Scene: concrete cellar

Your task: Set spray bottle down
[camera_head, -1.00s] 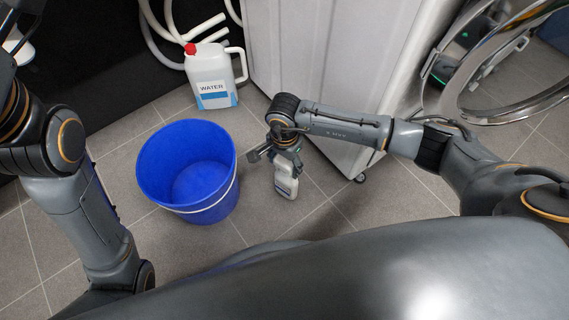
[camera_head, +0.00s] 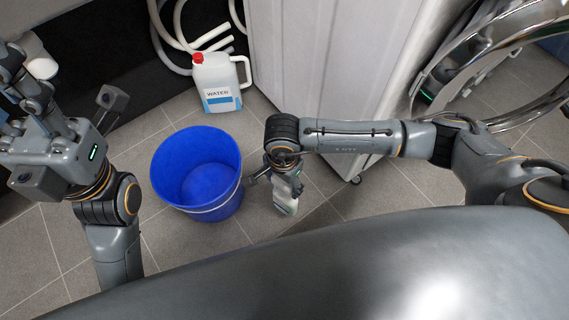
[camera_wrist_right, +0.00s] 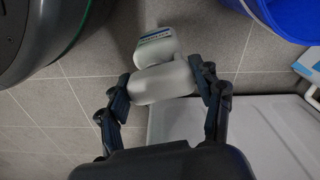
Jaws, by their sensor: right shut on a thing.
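The spray bottle (camera_head: 286,200), pale with a small label, is in my right gripper (camera_head: 286,177), beside the blue bucket on its right. In the right wrist view the two dark fingers of my right gripper (camera_wrist_right: 163,92) are shut on the bottle's pale body (camera_wrist_right: 160,62), one on each side. Whether the bottle's base touches the floor I cannot tell. My left gripper (camera_head: 22,85) is raised at the far left, away from the bottle; its finger state is unclear.
A blue bucket (camera_head: 158,178) stands on the tiled floor. Behind it are a white water canister (camera_head: 215,80) with a red cap and pale hoses (camera_head: 178,45). A large white cabinet (camera_head: 310,60) stands behind my right arm. Bare tiles (camera_head: 255,220) lie around the bottle.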

